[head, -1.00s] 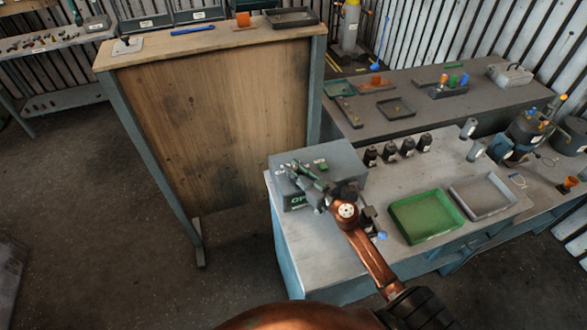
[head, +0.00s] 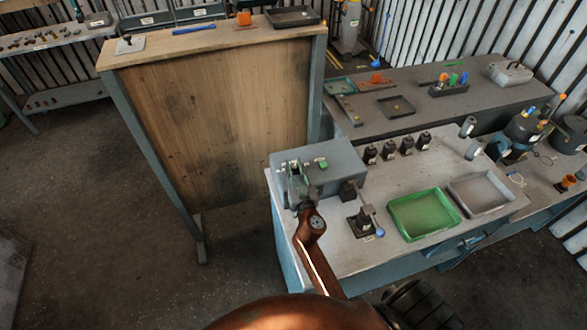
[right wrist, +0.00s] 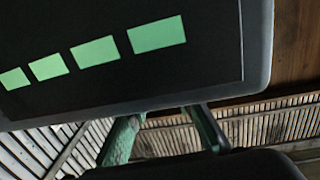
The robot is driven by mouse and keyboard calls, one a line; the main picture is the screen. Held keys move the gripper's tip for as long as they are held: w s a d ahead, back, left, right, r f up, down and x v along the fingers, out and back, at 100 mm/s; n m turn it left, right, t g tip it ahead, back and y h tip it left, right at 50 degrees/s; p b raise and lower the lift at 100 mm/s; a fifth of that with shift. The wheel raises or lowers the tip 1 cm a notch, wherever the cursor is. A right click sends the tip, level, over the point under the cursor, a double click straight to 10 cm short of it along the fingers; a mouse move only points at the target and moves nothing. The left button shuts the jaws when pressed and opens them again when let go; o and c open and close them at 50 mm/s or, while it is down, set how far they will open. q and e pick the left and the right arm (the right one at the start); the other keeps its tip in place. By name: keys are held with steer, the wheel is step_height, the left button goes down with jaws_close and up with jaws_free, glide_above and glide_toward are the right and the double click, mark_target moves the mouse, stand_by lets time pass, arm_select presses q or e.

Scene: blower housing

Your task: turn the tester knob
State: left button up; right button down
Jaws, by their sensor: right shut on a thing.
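The tester (head: 335,172) is a grey box on the back left corner of the light workbench. In the right wrist view its dark panel with several green bars (right wrist: 157,34) fills the upper part. My right gripper (head: 296,172) is at the left end of the tester, pointing away from me. In the right wrist view its fingers (right wrist: 163,122) show below the panel edge. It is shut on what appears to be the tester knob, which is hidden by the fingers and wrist. A small green button (head: 323,163) shows on the tester's top. My left gripper is not in view.
A black fixture with a blue-tipped lever (head: 364,222) stands right of my arm. A green tray (head: 424,236) and a grey tray (head: 482,213) lie farther right. Several black cylinders (head: 407,146) stand behind them. A tall wooden panel (head: 215,135) stands left of the bench.

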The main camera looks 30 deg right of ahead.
mark_target(294, 166)
steer(key=shift+m+h, duration=0.3)
steer(key=shift+h, duration=0.2)
steer(key=c, duration=1.7)
jaws_free()
steer(key=shift+o, duration=0.2)
steer(key=shift+r, duration=0.1)
step_height(294, 166, up, 10)
steer(key=shift+f, duration=0.1)
